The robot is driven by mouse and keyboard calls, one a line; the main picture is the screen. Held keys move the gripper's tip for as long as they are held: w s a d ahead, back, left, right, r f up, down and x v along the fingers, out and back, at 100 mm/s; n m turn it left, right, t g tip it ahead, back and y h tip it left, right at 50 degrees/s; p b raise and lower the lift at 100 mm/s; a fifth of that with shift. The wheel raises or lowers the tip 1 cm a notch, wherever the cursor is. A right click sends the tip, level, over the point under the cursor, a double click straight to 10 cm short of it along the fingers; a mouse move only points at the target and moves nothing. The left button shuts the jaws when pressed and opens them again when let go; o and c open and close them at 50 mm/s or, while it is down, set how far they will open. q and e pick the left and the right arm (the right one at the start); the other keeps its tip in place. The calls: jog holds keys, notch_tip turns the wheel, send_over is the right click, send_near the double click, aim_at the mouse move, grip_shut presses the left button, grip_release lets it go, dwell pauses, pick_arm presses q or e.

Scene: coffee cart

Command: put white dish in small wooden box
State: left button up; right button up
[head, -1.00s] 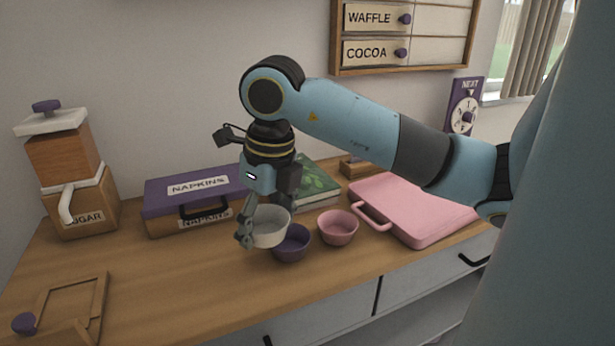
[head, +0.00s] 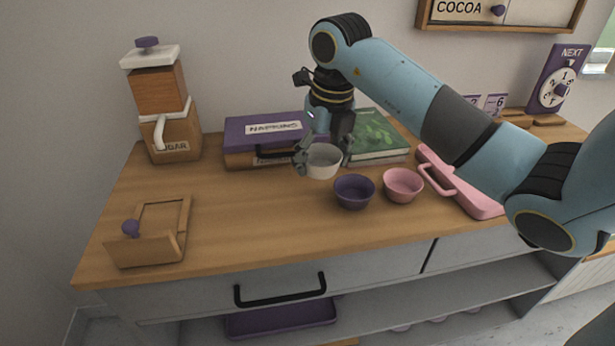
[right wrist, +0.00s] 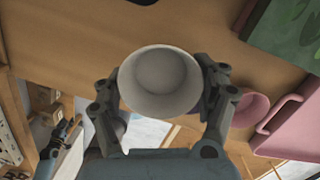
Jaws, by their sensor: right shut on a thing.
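The white dish (head: 322,163) is a small round bowl. It is held upright between the fingers of my right gripper (head: 323,157), above the counter and behind the purple bowl. In the right wrist view the dish (right wrist: 160,80) sits between both fingers, and its inside looks empty. The right gripper is to the right of and behind the box.
A purple bowl (head: 354,191) and a pink bowl (head: 403,185) stand close to the right. The sugar dispenser (head: 165,130) stands at the back left. The counter between dish and wooden box is clear.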

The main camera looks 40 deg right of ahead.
aim_at(304, 190)
jog(key=w+f, duration=0.1)
jog(key=w+a+f, duration=0.1)
jog(key=shift+w+a, duration=0.2)
jog(key=shift+w, duration=0.15)
jog(key=shift+f, duration=1.95)
jog(key=shift+f, duration=0.15)
jog(key=o, duration=1.8)
jog(key=shift+c, duration=0.2)
